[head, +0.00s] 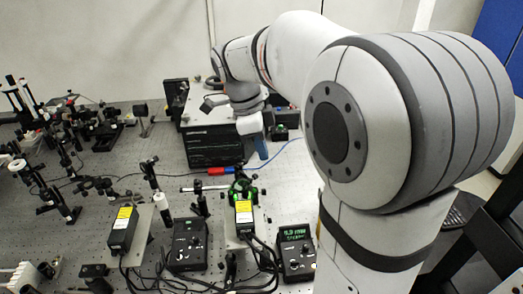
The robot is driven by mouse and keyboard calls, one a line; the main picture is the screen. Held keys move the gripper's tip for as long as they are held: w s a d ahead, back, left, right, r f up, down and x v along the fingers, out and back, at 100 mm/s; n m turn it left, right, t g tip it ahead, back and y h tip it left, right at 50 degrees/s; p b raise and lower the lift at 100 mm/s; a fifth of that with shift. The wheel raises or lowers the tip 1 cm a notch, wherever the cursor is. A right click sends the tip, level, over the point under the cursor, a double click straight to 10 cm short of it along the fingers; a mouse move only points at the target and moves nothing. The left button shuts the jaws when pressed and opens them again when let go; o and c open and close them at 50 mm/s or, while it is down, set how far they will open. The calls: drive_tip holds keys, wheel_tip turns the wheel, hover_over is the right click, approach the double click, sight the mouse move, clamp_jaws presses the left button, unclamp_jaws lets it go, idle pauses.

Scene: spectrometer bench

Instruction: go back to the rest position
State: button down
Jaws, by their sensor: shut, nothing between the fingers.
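My arm comes in from the right and reaches over the optical bench (160,225) in the head view. My gripper (262,150) points down at the end of it, in front of the black and white box (215,147) near the back of the bench. It is shut and holds nothing. The fingers are small in this view, and I cannot tell how high they are above the bench.
Optical posts and mounts (80,125) crowd the left. Two yellow-labelled modules (124,228) (244,216), a black controller (188,244) and a meter with a green display (296,250) stand at the front. A blue cable (287,147) runs behind my gripper. Bare bench shows at centre left.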

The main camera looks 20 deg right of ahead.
drive_tip(key=s+a+f+n+t+y, duration=0.1)
drive_tip(key=s+f+n+t, duration=0.1)
drive_tip(key=s+n, duration=0.5)
drive_tip(key=s+a+f+n+t+y, duration=0.1)
drive_tip(key=s+f+n, duration=0.3)
drive_tip(key=s+n, duration=0.4)
drive_tip(key=n+t, duration=0.1)
drive_tip(key=n, duration=0.6)
drive_tip(key=shift+s+a+t+y, duration=0.15)
drive_tip(key=shift+a+t+y, duration=0.15)
drive_tip(key=shift+y, duration=0.1)
